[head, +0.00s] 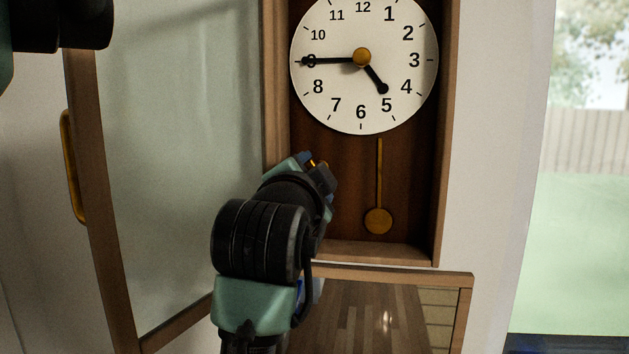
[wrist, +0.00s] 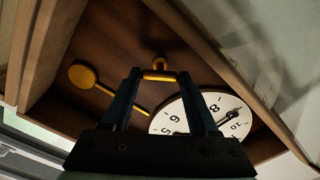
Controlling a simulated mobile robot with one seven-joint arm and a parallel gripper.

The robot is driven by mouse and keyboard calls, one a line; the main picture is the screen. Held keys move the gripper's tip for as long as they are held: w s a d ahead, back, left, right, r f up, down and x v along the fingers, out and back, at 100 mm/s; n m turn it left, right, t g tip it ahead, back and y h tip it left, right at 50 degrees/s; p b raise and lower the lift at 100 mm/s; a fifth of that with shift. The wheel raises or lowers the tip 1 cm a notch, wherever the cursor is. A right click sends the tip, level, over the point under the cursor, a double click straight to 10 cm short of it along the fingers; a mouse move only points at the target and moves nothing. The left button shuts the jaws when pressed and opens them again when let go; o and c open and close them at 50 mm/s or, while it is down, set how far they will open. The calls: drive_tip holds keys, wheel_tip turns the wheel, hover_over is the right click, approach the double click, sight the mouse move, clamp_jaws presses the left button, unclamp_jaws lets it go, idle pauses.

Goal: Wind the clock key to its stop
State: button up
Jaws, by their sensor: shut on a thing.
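The clock key is a small gold piece with a crossbar, on the dark wooden back of the clock case; in the wrist view the key (wrist: 159,75) lies between my fingertips. My gripper (wrist: 158,76) is shut on the crossbar. In the head view my gripper (head: 315,168) is at the lower left of the case, below the dial, and mostly hides the key. The white clock dial (head: 345,100) has black hands, the short one between 4 and 5 and the long one at 9. It also shows in the wrist view (wrist: 178,117).
A gold pendulum (head: 378,221) hangs right of my gripper. The wooden case frame (head: 447,130) surrounds the works. A glass door (head: 165,150) with a wooden frame and brass handle (head: 73,165) stands open at left. A wooden-framed panel (head: 375,315) lies below the case.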

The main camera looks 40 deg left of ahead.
drive_tip(key=shift+m, duration=1)
drive_tip(key=o, duration=1.4)
drive_tip(key=b+v, duration=0.6)
drive_tip(key=v, duration=0.7)
drive_tip(key=shift+c, duration=0.3)
